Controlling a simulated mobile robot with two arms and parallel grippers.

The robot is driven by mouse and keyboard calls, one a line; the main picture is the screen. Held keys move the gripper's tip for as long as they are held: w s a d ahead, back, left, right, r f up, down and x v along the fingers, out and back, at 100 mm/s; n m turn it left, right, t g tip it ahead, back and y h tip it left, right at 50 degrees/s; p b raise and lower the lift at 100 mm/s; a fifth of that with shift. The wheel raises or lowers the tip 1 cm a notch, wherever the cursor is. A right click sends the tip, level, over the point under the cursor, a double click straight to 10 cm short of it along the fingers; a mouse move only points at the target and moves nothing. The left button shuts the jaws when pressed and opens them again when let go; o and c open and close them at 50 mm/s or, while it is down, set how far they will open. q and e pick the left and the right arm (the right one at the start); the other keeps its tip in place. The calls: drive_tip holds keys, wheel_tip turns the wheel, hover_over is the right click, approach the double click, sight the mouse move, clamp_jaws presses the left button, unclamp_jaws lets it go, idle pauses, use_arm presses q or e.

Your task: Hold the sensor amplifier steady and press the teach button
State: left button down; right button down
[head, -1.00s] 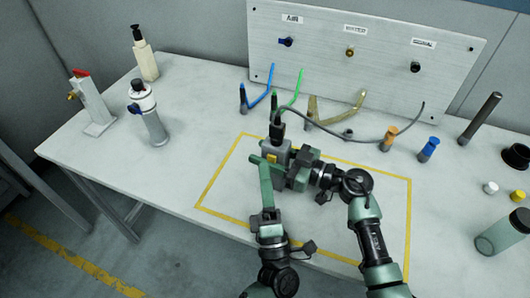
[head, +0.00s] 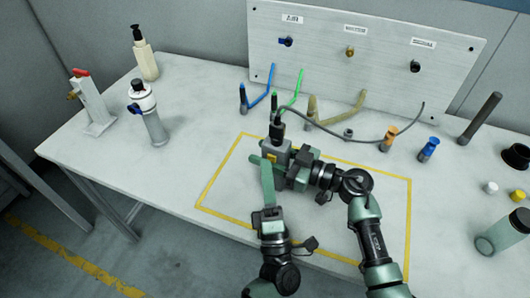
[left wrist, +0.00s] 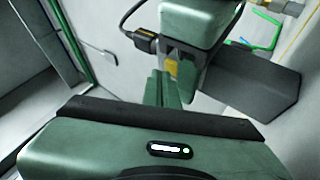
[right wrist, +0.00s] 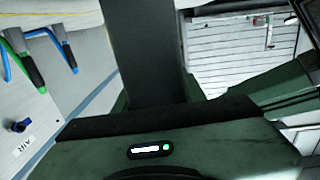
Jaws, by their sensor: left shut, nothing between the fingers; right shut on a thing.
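The sensor amplifier (head: 275,154) is a small grey box with a yellow patch and a dark cable plug on top, inside the yellow floor outline on the bench. My right gripper (head: 290,165) is shut on it from the right. My left gripper (head: 258,162) is shut and empty, its fingertips close to the near side of the amplifier. In the left wrist view the closed fingertips (left wrist: 163,88) lie just in front of the amplifier's yellow patch (left wrist: 172,68); I cannot tell whether they touch. The teach button is not clearly distinguishable.
A dark cable (head: 350,138) runs from the plug to the right. Blue and orange fittings (head: 428,148) stand to the right, with a green bottle (head: 502,232) at the right edge. A panel (head: 365,55) with valves stands behind.

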use_arm(q)
drive_tip(key=shift+w+r+y, duration=0.15)
drive_tip(key=shift+r+y, duration=0.15)
use_arm(e)
drive_tip(key=shift+s+a+r, duration=0.15)
drive_tip(key=shift+s+r, duration=0.05)
drive_tip(key=shift+s, duration=0.1)
use_arm(q)
drive_tip(key=shift+f, duration=0.1)
use_arm(e)
drive_tip(key=shift+w, duration=0.1)
use_arm(q)
drive_tip(key=shift+f, duration=0.15)
use_arm(e)
drive_tip(key=shift+w+d+f, duration=0.15)
drive_tip(key=shift+w+d, duration=0.05)
use_arm(q)
drive_tip(key=shift+s, duration=0.2)
drive_tip(key=s+a, duration=0.2)
drive_tip(key=s, duration=0.3)
drive_tip(key=shift+s+a, duration=0.2)
drive_tip(key=shift+s, duration=0.1)
drive_tip(key=shift+f, duration=0.1)
